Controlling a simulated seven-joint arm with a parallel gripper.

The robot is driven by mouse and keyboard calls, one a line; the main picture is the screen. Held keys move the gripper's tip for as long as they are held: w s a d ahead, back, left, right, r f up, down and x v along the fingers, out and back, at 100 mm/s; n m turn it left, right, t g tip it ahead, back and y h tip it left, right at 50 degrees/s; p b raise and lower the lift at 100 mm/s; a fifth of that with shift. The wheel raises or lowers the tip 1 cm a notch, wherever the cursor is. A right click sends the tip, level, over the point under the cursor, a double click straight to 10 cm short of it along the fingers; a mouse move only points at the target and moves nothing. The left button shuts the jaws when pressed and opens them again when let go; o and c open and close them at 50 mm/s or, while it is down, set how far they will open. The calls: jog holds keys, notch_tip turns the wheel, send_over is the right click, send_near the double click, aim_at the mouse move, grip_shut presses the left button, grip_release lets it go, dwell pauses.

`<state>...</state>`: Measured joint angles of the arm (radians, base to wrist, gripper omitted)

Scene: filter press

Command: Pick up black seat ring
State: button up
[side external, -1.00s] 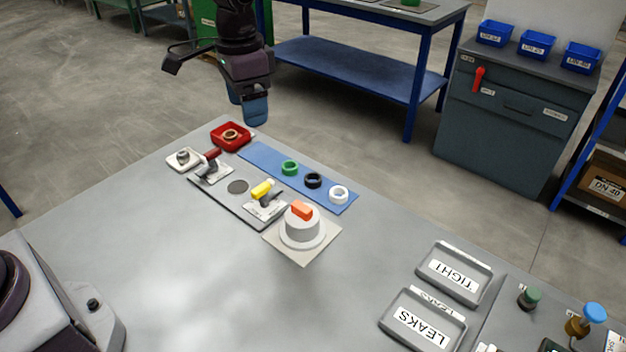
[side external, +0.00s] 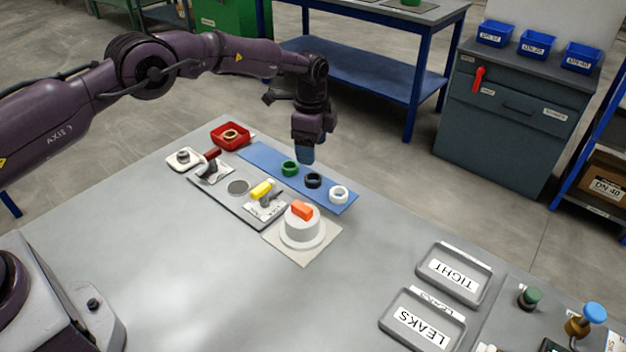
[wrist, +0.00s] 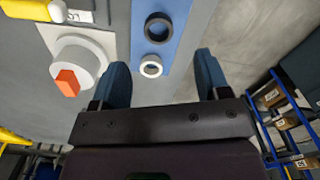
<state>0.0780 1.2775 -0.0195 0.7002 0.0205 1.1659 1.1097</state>
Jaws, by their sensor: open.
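The black seat ring (side external: 313,180) lies on the blue mat (side external: 262,158) between a green ring (side external: 290,167) and a white ring (side external: 338,194). My gripper (side external: 306,157) is above the mat, over the area of the green and black rings. In the wrist view the black ring (wrist: 158,27) is near the top, beyond the white ring (wrist: 151,66). My two blue fingers (wrist: 163,72) are apart there with nothing held between them.
A white cylinder with an orange block (side external: 302,222) stands on a plate beside the mat. A clamp plate with a yellow handle (side external: 261,189) and a red tray (side external: 231,136) are nearby. Trays marked TIGHT (side external: 455,273) and LEAKS (side external: 423,319) lie to the right. The front tabletop is clear.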

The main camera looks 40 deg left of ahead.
aim_at(313, 175)
jog(key=f, duration=0.8)
jog(key=shift+d, duration=0.25)
jog(key=c, duration=1)
